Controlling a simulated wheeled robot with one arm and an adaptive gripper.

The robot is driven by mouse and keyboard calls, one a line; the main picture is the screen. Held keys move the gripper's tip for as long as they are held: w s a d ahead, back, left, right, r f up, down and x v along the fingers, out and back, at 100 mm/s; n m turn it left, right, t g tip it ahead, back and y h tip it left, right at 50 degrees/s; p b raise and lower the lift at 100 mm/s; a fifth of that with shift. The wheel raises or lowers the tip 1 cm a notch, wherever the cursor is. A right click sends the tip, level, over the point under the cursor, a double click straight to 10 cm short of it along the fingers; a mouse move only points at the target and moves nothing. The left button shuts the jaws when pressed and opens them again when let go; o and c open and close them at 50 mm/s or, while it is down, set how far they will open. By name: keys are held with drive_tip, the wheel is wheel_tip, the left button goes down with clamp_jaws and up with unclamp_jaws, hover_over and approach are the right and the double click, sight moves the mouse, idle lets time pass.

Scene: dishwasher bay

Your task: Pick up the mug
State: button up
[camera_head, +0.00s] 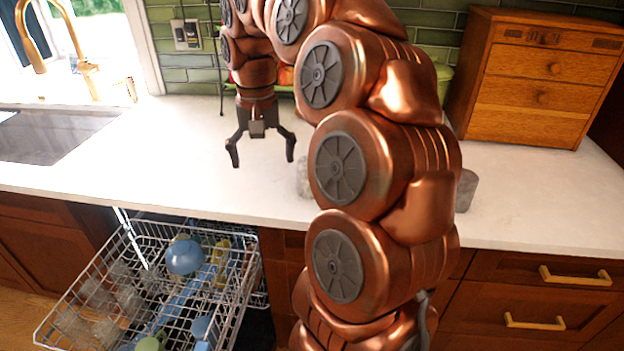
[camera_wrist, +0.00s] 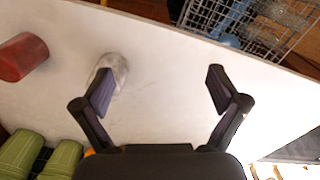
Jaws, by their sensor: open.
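My gripper (camera_head: 262,163) is open and empty above the white counter, fingers pointing down. In the wrist view my gripper (camera_wrist: 160,78) has its fingers wide apart with bare counter between them. A mottled grey cup-like thing (camera_wrist: 113,66) stands on the counter, partly behind the left finger. It shows in the head view (camera_head: 304,178) right of the gripper, partly hidden by my arm. A dark red cylinder (camera_wrist: 22,57) stands farther left in the wrist view. No handle is visible on either, so I cannot tell which is the mug.
Another grey thing (camera_head: 467,190) stands right of my arm. Green cups (camera_wrist: 20,152) are at the wrist view's lower left. A wooden drawer box (camera_head: 540,80) stands at the back right. The pulled-out dishwasher rack (camera_head: 60,322) holds dishes below. Counter left of the gripper is clear.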

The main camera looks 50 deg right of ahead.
drive_tip(key=d+m, duration=0.1)
drive_tip(key=d, duration=0.3)
drive_tip(key=d+f+m+b, duration=0.1)
drive_tip(key=d+m, duration=0.1)
drive_tip(key=d, duration=0.3)
drive_tip(key=d+m, duration=0.2)
drive_tip(key=d, duration=0.3)
drive_tip(key=shift+w+f+b, duration=0.2)
drive_tip(key=shift+w+b, duration=0.1)
drive_tip(key=shift+w, duration=0.1)
drive_tip(key=shift+s+f+p, duration=0.15)
drive_tip(key=shift+f+p, duration=0.3)
drive_tip(key=shift+f, duration=3.35)
drive_tip(key=c, duration=1.2)
drive_tip(key=shift+r, duration=0.1)
drive_tip(key=shift+d+r, duration=0.1)
drive_tip(key=shift+r, duration=1.55)
drive_tip(key=s+a+b, duration=0.1)
drive_tip(key=s+a, duration=0.2)
drive_tip(key=a, duration=0.1)
drive_tip(key=s+a+r+b, duration=0.1)
drive_tip(key=s+a, duration=0.3)
drive_tip(key=s+a+b, duration=0.1)
drive_tip(key=s+a, duration=0.2)
drive_tip(key=shift+s+a+r, duration=0.3)
drive_tip(key=shift+s+a, duration=0.1)
